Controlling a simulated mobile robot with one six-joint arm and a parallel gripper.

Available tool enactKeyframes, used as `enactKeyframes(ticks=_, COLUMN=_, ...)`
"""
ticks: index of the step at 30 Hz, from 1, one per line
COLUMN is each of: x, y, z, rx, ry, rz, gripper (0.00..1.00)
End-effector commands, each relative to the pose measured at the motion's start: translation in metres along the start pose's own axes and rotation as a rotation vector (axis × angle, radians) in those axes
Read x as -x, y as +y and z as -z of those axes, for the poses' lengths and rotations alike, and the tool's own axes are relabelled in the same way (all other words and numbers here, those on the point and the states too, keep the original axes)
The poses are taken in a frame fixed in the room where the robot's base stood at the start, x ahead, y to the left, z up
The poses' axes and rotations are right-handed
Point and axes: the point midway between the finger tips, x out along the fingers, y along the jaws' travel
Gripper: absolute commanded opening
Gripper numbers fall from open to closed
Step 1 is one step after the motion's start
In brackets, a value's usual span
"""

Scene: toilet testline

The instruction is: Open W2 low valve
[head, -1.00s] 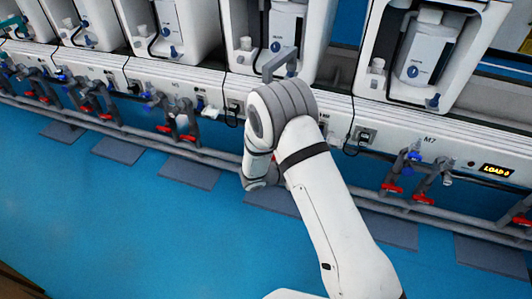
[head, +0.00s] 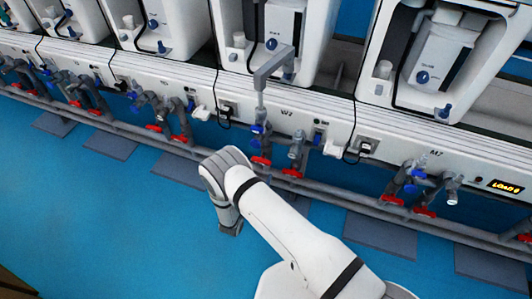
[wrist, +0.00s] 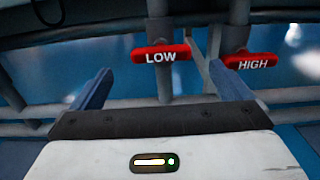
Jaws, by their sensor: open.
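The W2 low valve has a red bar handle marked LOW (wrist: 161,54), which lies crosswise over its grey pipe in the wrist view. In the head view its red handle (head: 261,161) is the left one of the pair below the W2 label (head: 287,113). The red HIGH handle (wrist: 252,62) sits to its right, slightly tilted. My gripper (wrist: 162,82) is open and empty, its two blue-grey fingers spread below the LOW handle in the picture, not touching it. In the head view my wrist hides the gripper's fingers.
Grey horizontal pipes (wrist: 285,96) run behind and below the handles. The W2 HIGH handle (head: 292,173) is close beside the low one. The M7 valve pair (head: 408,190) is further right. Blue floor (head: 110,220) is open in front of the line.

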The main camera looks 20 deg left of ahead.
Motion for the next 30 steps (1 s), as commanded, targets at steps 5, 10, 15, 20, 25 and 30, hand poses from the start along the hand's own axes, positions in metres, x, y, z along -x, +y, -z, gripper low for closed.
enactKeyframes(ticks=5, x=-0.028, y=-0.002, z=0.002, rx=-0.001, ry=-0.002, rz=0.006, gripper=0.98)
enactKeyframes(ticks=10, x=-0.056, y=-0.004, z=0.002, rx=-0.001, ry=-0.002, rz=0.010, gripper=0.98)
enactKeyframes(ticks=15, x=-0.073, y=-0.005, z=0.001, rx=0.000, ry=0.000, rz=0.011, gripper=0.98)
enactKeyframes(ticks=20, x=-0.078, y=-0.006, z=0.000, rx=0.000, ry=0.000, rz=0.012, gripper=0.98)
enactKeyframes(ticks=25, x=-0.078, y=-0.006, z=0.000, rx=0.000, ry=0.000, rz=0.012, gripper=0.98)
enactKeyframes(ticks=30, x=-0.078, y=-0.006, z=0.000, rx=0.000, ry=0.000, rz=0.013, gripper=0.84)
